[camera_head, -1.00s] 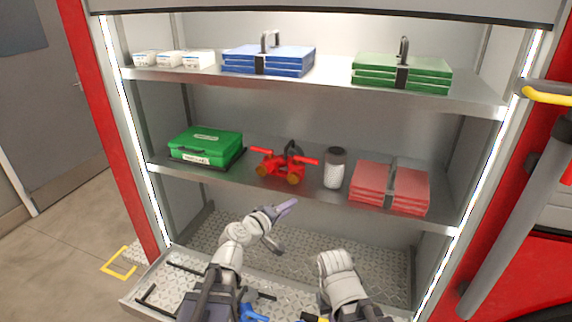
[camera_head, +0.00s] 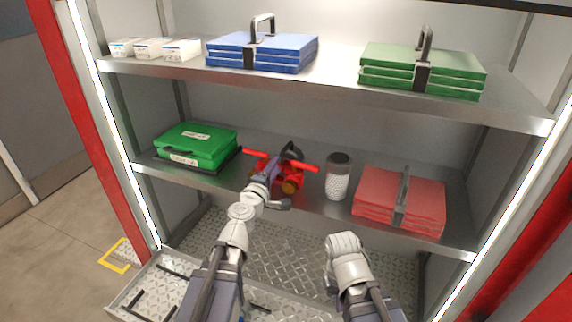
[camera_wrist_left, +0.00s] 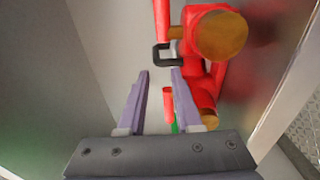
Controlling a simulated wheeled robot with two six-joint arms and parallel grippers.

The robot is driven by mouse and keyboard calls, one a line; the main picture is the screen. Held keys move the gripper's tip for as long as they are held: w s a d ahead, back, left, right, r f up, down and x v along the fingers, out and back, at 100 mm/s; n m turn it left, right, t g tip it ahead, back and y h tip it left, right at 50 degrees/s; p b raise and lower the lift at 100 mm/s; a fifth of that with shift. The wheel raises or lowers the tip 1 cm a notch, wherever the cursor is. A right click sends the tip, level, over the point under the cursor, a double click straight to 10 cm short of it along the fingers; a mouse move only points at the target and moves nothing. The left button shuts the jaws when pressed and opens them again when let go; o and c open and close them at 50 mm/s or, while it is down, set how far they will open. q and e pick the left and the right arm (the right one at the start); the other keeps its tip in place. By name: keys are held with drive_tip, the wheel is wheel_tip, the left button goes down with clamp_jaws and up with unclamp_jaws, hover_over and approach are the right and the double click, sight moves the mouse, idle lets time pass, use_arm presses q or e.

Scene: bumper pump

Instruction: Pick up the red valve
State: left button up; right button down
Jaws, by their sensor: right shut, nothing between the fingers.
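The red valve (camera_head: 293,179), with red handles, brass-coloured round ends and a black loop on top, sits on the middle shelf between the green case and a canister. In the left wrist view the valve (camera_wrist_left: 195,60) fills the upper right, with a brass cap towards the camera. My left gripper (camera_head: 274,168) is in front of the valve and hides part of it. In the left wrist view its two purple fingers (camera_wrist_left: 161,73) are apart; the right finger overlaps the valve in the picture. I cannot tell whether they touch. My right arm is low at the right; its fingers are hidden.
The green case (camera_head: 197,146) stands left of the valve. The speckled canister (camera_head: 337,177) and red stacked packs (camera_head: 398,202) stand to its right. The middle shelf's front edge (camera_head: 322,207) runs below. The upper shelf (camera_head: 340,84) lies above.

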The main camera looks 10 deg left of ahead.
sight(282, 154)
use_arm(q)
drive_tip(key=shift+r, duration=0.15)
drive_tip(key=shift+w+d, duration=0.25)
drive_tip(key=shift+w, duration=1.7)
drive_tip(key=shift+w+d, duration=0.2)
drive_tip(key=shift+w, duration=1.7)
drive_tip(key=shift+s, duration=0.1)
drive_tip(key=shift+c, duration=0.3)
clamp_jaws()
drive_tip(key=shift+r, duration=0.1)
